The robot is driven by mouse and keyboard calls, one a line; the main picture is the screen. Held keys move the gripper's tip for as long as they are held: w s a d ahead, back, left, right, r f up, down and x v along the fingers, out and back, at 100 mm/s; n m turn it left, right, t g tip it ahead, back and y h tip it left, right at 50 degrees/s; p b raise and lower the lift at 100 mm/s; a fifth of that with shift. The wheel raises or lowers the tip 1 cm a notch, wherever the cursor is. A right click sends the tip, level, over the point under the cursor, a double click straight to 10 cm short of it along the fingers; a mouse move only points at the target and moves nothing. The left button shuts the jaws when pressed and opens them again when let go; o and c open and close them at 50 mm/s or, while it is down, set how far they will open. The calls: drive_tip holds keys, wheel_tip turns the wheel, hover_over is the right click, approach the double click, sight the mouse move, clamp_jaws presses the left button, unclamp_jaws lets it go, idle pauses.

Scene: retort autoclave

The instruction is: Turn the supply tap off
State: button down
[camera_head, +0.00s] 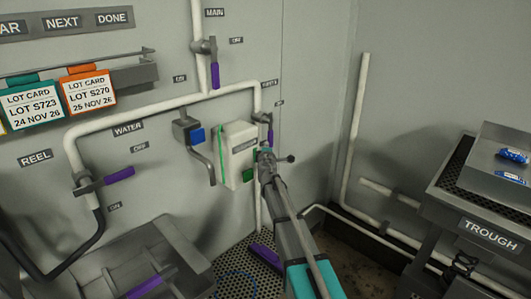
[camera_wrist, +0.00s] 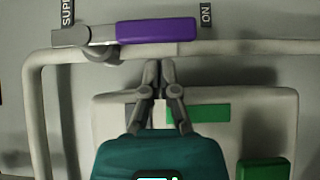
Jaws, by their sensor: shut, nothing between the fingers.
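The supply tap has a grey body and a purple handle (camera_head: 269,136) on the white pipe right of a pale wall box. In the wrist view the purple handle (camera_wrist: 157,31) lies along the pipe, its free end by the ON label (camera_wrist: 206,14). Part of the supply label (camera_wrist: 67,12) shows beside the tap body. My gripper (camera_head: 263,153) is shut and empty near the handle's lower end. In the wrist view my gripper's fingertips (camera_wrist: 159,64) are together just below the handle, in front of the pipe; I cannot tell whether they touch anything.
The wall box (camera_head: 237,152) has a green cord and green parts. Other purple-handled taps sit on the main pipe (camera_head: 214,75) and water pipe (camera_head: 118,174). A trough bench (camera_head: 487,233) stands at right.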

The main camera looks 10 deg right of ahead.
drive_tip(key=shift+w+d, duration=0.2)
drive_tip(key=shift+w, duration=0.95)
drive_tip(key=shift+w+d+f, duration=0.1)
drive_tip(key=shift+w+d, duration=0.05)
